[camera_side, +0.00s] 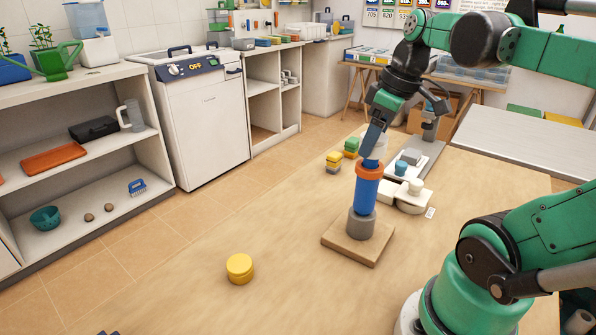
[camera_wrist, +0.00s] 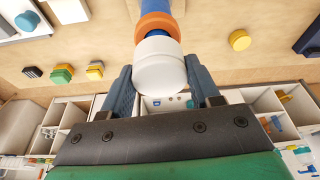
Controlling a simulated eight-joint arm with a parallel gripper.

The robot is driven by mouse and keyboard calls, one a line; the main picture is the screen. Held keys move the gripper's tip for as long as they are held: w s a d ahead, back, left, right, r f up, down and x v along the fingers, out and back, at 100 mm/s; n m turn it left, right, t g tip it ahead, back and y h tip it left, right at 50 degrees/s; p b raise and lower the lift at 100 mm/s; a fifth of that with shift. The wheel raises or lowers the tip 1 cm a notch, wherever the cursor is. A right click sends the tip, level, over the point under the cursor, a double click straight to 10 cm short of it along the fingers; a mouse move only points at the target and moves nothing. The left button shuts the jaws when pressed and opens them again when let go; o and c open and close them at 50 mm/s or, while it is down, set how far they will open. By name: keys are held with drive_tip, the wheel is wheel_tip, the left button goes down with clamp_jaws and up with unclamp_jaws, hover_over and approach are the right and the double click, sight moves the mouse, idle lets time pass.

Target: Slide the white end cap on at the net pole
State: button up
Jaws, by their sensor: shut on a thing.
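The net pole (camera_side: 366,195) is blue, with an orange ring (camera_side: 369,172) near its top and a grey collar at its foot. It stands upright on a square wooden base (camera_side: 345,245). In the wrist view the white end cap (camera_wrist: 160,72) sits between the fingers of my gripper (camera_wrist: 160,88), which is shut on it. The cap covers the pole's top end there, just in front of the orange ring (camera_wrist: 157,24). In the side view my gripper (camera_side: 373,148) is right above the pole and mostly hides the cap. I cannot tell whether the cap touches the pole.
A yellow round piece (camera_side: 240,268) lies on the table at front left. Yellow and green blocks (camera_side: 333,162), white pieces (camera_side: 412,196) and a grey tray (camera_side: 420,160) are behind the pole. The table left of the base is mostly clear.

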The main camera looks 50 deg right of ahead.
sight(383, 138)
drive_tip(key=shift+f, duration=0.95)
drive_tip(key=o, duration=1.3)
drive_tip(key=shift+v, duration=2.8)
drive_tip(key=w+a+f+t, duration=0.2)
drive_tip(key=w+a+f, duration=0.1)
drive_tip(key=a, duration=0.3)
drive_tip(key=w+a+f+m+t, duration=0.1)
drive_tip(key=w+a+f+t, duration=0.1)
drive_tip(key=w+a+f, duration=0.2)
wheel_tip(383, 138, down, 2)
drive_tip(key=shift+a+f, duration=0.1)
drive_tip(key=shift+a, duration=1)
